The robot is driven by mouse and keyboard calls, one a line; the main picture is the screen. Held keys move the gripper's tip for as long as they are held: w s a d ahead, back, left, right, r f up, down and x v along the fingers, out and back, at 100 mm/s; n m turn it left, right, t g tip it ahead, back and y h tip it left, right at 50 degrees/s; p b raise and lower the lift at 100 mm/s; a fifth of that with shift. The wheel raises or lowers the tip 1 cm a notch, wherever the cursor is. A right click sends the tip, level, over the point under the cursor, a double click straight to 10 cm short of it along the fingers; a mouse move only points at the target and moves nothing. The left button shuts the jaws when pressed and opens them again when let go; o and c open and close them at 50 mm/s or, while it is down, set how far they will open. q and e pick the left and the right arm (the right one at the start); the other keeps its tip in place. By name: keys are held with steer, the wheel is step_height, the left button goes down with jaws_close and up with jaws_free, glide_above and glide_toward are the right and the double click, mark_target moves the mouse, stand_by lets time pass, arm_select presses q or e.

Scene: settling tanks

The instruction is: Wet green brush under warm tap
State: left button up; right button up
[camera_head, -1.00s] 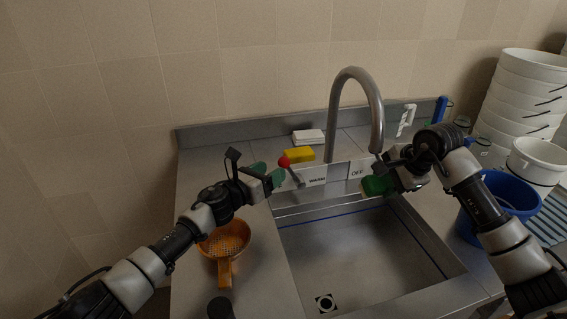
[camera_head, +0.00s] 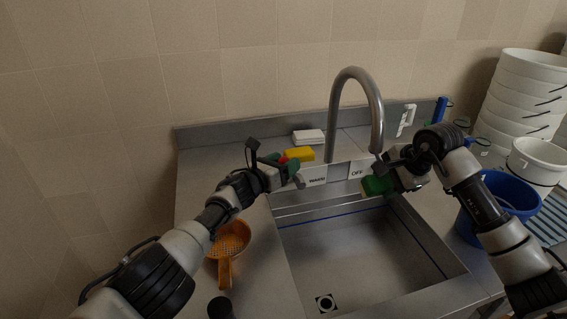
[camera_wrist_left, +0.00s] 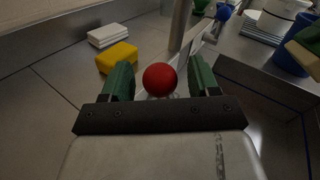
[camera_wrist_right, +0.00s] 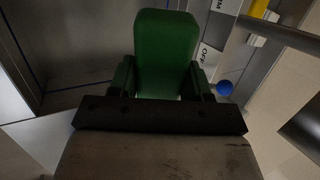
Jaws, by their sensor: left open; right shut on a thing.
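The green brush (camera_head: 377,185) is held in my right gripper (camera_head: 392,180), below the spout end of the grey tap (camera_head: 376,125) in the head view. The right wrist view shows the green block of the brush (camera_wrist_right: 166,50) between the fingers. My left gripper (camera_head: 285,168) is open at the red lever knob; in the left wrist view the red knob (camera_wrist_left: 160,79) lies between its green fingers, contact unclear. The WARM label (camera_head: 314,175) and OFF label (camera_head: 357,172) are on the panel behind the sink (camera_head: 350,250). No water stream shows.
A yellow sponge (camera_head: 299,155) and a white block (camera_head: 308,136) lie behind the lever. An orange strainer (camera_head: 229,240) sits left of the sink. A blue bucket (camera_head: 510,190) and stacked white buckets (camera_head: 520,95) stand at right. The sink basin is empty.

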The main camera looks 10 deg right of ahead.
arm_select(q)
jaws_close()
steer(key=shift+d+r+m+g+y, duration=0.25)
steer(key=shift+d+m+y, duration=0.05)
steer(key=shift+d+y, duration=0.15)
steer(key=shift+d+r+m+g+y, duration=0.2)
steer(key=shift+d+m+g+y, duration=0.1)
steer(key=shift+d+y, duration=0.15)
jaws_free()
